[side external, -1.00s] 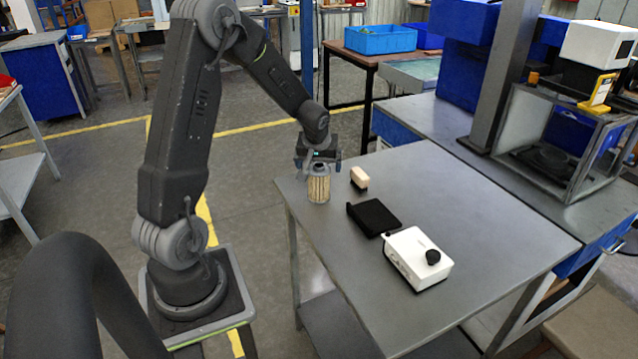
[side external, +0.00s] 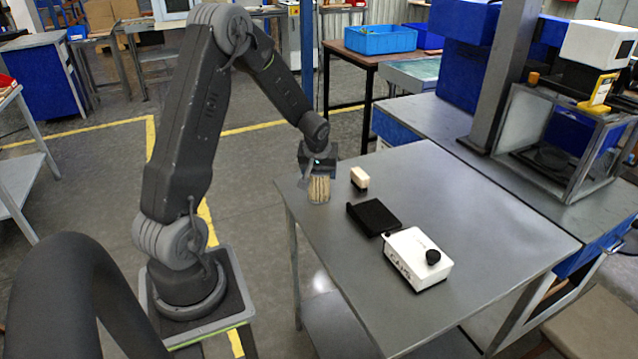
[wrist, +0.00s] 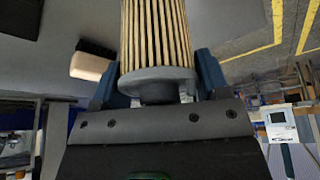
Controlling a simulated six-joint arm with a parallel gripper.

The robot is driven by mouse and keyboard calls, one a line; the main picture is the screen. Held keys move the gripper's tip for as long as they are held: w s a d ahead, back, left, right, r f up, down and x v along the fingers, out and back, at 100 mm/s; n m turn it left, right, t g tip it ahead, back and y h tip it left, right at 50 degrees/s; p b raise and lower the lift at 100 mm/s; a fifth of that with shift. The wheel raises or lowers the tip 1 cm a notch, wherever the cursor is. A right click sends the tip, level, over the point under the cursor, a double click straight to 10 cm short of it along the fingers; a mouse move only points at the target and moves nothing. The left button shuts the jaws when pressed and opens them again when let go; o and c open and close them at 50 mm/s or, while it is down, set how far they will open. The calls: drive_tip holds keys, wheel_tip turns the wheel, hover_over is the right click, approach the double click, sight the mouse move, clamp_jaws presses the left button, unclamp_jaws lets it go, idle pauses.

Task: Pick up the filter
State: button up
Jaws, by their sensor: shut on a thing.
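The filter (side external: 319,189) is a pleated, tan cylinder with a grey end cap. It stands upright at the table's far left corner, and I cannot tell whether its base touches the table. My gripper (side external: 318,170) is above it and around its top, pointing down. In the wrist view the filter (wrist: 157,38) lies between the two blue fingers of my gripper (wrist: 155,80), its grey cap close to the palm. The jaws are shut on the filter. Its lower end is outside the wrist view.
A brush with a pale wooden block (side external: 359,178) lies just right of the filter; it also shows in the wrist view (wrist: 90,64). A black tray (side external: 374,217) and a white box with a black knob (side external: 417,259) stand nearer on the grey table (side external: 480,240). The table's right part is clear.

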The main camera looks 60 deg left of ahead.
drive_tip(key=shift+c, duration=0.7)
